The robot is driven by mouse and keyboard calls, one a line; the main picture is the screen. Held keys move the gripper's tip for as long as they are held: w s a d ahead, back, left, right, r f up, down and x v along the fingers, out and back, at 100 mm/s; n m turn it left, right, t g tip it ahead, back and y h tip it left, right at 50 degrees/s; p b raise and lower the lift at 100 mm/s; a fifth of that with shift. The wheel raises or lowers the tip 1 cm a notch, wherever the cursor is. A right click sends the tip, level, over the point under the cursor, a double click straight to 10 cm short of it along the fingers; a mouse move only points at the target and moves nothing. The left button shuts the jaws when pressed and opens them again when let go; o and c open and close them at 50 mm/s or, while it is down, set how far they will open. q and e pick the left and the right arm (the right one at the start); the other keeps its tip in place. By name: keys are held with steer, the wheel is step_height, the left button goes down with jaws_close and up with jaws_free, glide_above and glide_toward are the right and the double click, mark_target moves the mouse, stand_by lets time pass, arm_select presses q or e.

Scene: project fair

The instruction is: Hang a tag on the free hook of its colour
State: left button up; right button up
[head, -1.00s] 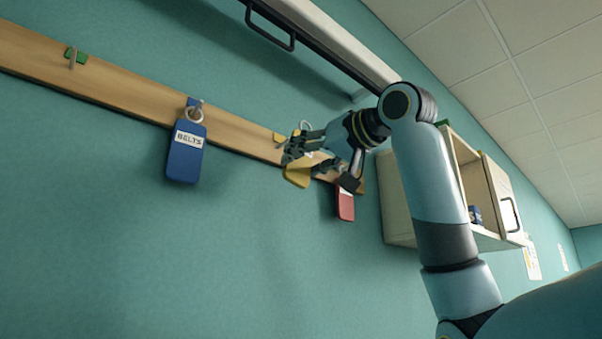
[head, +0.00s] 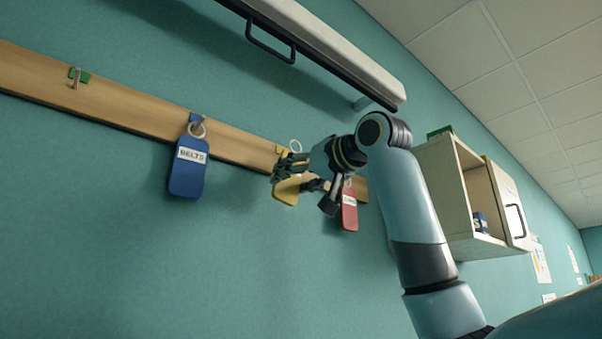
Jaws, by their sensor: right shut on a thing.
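A wooden hook rail (head: 120,105) runs along the teal wall. The green-backed hook (head: 77,78) at the left is bare. A blue tag (head: 187,172) labelled "BELTS" hangs by its ring on the blue-backed hook. A yellow-backed hook (head: 281,150) is partly hidden behind my right gripper. My right gripper (head: 281,176) is shut on a yellow tag (head: 287,193), whose ring (head: 295,146) shows above the fingers near that hook; I cannot tell whether the ring is on it. A red tag (head: 349,212) hangs at the right end, partly covered by my gripper. My left gripper is not in view.
A long white fixture (head: 325,40) with a black handle is above the rail. An open wall cabinet (head: 452,190) with a small blue item (head: 480,222) inside is at the right, close behind my right arm. The wall below the rail is clear.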

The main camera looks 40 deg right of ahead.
steer(key=shift+w+a+p, duration=0.15)
steer(key=shift+w+p, duration=0.2)
steer(key=shift+w, duration=0.95)
steer(key=shift+w+f, duration=0.5)
steer(key=shift+w, duration=0.15)
